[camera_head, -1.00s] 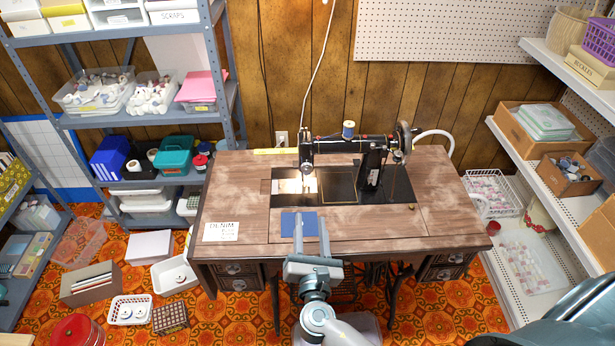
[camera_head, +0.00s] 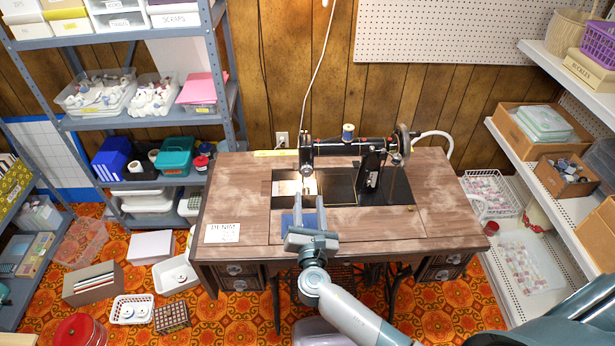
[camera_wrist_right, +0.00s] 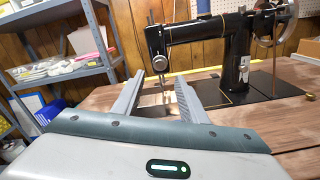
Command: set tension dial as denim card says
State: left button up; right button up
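The black sewing machine (camera_head: 340,148) stands on the wooden treadle table. Its tension dial (camera_wrist_right: 160,63) shows in the right wrist view as a small silver round part on the needle end of the machine head; its setting is too small to read. The white denim card (camera_head: 222,233) lies flat at the table's front left; only its heading "DENIM" is legible. My right gripper (camera_head: 309,196) is open and empty in front of the needle end. In the right wrist view its fingers (camera_wrist_right: 160,78) point toward the dial, apart from it. My left gripper is not in view.
A blue cloth piece (camera_head: 287,222) lies on the table, partly under my right gripper. The handwheel (camera_head: 404,138) is at the machine's right end. A yellow strip (camera_head: 277,153) lies along the table's back edge. The tabletop's left and right sides (camera_head: 447,215) are mostly clear.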

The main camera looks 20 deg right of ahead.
aim_at(307, 175)
jog(key=p+x, duration=0.1)
jog(key=x, duration=0.8)
jog(key=shift+w+d, duration=0.1)
jog(key=shift+w, duration=0.05)
